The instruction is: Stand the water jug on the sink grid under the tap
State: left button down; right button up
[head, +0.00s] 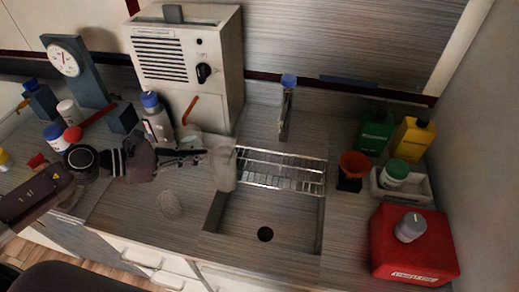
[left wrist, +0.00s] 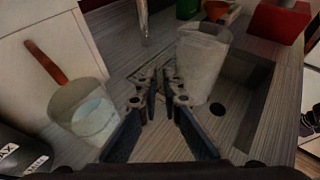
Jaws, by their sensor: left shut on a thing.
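My left gripper (head: 205,156) is shut on a clear, tall jug (head: 223,168); the jug also shows at the fingertips in the left wrist view (left wrist: 201,62). The jug looks roughly upright at the left end of the metal sink grid (head: 281,171). I cannot tell whether its base touches the grid. The tap (head: 286,110) rises behind the grid, to the right of the jug. The left gripper (left wrist: 160,82) hides part of the jug's near side. My right gripper is not in view.
The open sink basin (head: 285,232) lies in front of the grid. Another clear vessel with an orange handle (left wrist: 85,110) stands left of the gripper. A dispenser (head: 185,60) stands behind it. A pale round thing (head: 170,205) lies on the counter. A red canister (head: 412,245) is at right.

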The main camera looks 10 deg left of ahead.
pick_arm(q)
jog(key=shift+w+d+r+p+x, duration=0.15)
jog(key=shift+r+p+x, duration=0.25)
jog(key=shift+p+x, duration=1.6)
jog(key=shift+d+r+p+x, duration=0.15)
jog(key=shift+r+p+x, duration=0.35)
jog(key=shift+x, duration=2.8)
jog(key=shift+w+d+r+p+x, duration=0.15)
jog(key=shift+r+p+x, duration=0.15)
jog(key=shift+p+x, duration=1.7)
jog(key=shift+w+d+f+b, duration=0.35)
jog(key=shift+d+b, duration=0.1)
jog(key=shift+b, duration=0.35)
jog(key=shift+s+f, duration=0.1)
jog(key=shift+f, duration=0.05)
jog(key=c, duration=2.1)
grip_release()
jog(key=shift+r, duration=0.2)
